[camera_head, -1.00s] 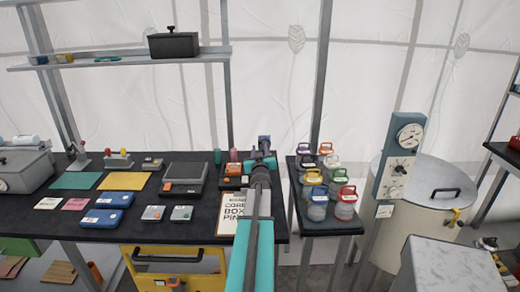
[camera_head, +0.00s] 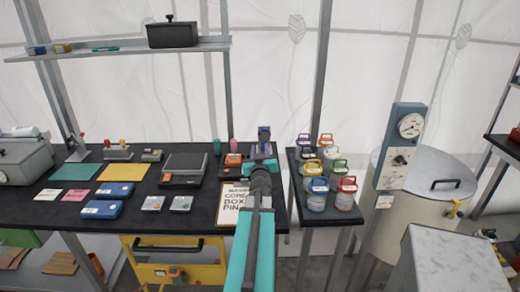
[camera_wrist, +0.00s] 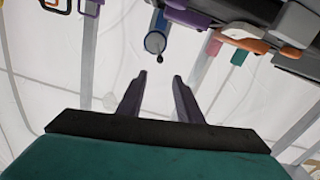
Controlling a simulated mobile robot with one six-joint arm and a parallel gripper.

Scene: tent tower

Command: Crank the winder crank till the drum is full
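In the head view, a blue upright piece (camera_head: 264,132), apparently the winder, stands at the back of the black table, partly hidden behind my gripper. In the wrist view the winder (camera_wrist: 155,41) shows as a blue-rimmed round face with a grey middle. A small black knob, apparently the winder crank's handle (camera_wrist: 164,57), sits at its edge. My gripper (camera_wrist: 160,77) is open, with nothing between its fingers. The knob lies beyond the fingertips, between their lines, and apart from them. In the head view my gripper (camera_head: 263,155) is over the table's right end. The drum's fill cannot be told.
Several coloured-lid jars (camera_head: 318,190) stand on a small table to the right. An orange-and-black device (camera_head: 232,164) lies left of my gripper. A sign (camera_head: 234,205) is at the black table's front edge. A gauge post (camera_head: 400,150) stands farther right.

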